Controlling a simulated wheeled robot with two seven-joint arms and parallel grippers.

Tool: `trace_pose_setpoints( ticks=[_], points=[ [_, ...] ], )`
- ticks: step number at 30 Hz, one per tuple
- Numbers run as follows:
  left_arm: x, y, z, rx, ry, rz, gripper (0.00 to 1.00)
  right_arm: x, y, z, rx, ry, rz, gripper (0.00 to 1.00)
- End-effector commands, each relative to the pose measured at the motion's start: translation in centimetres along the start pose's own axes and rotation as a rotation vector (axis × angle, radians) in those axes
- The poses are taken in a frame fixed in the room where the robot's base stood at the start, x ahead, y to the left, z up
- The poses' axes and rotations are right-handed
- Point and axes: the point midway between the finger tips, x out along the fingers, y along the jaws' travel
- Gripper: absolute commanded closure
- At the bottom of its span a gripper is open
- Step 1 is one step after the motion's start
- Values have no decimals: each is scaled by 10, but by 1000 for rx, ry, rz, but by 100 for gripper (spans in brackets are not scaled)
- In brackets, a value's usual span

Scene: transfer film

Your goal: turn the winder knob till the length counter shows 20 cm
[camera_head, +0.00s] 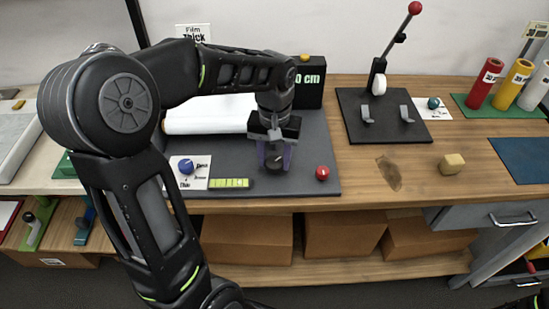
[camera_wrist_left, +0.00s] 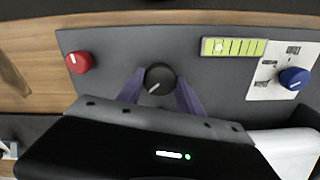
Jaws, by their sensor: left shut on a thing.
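The winder knob is a round black knob (camera_wrist_left: 160,77) with a white pointer line, in the left wrist view. It stands on the grey panel (camera_head: 318,150) of the machine. My left gripper (camera_head: 276,157) points down at it, its two purple fingers on either side of the knob, shut on it. The length counter (camera_head: 312,79) is a black box at the back of the panel with green characters. I read "0 cm"; my arm covers the left part of the display, so any digit before the 0 is hidden. My right gripper is not in view.
A red knob (camera_head: 322,173), a blue dial (camera_head: 186,166) and a yellow-green bar scale (camera_head: 230,183) sit near the black knob. A white film roll (camera_head: 208,115) lies behind. A lever press (camera_head: 378,85) and a beige block (camera_head: 452,164) stand to the right.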

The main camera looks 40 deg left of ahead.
Motion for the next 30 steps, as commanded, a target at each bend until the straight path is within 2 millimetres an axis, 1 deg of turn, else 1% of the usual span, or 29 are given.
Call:
trace_pose_setpoints(
  ticks=[2,3,10,20,23,26,30],
  points=[
    [0,0,0,1,0,0,98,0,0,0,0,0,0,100],
    [0,0,0,1,0,0,55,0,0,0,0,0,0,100],
    [0,0,0,2,0,0,36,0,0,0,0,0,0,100],
    [-3,0,0,3,1,0,35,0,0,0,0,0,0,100],
    [-11,0,-1,3,3,1,35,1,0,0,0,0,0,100],
    [-25,1,-1,4,5,1,35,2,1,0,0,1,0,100],
    [-49,0,-1,3,5,1,35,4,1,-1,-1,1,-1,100]
  ],
)
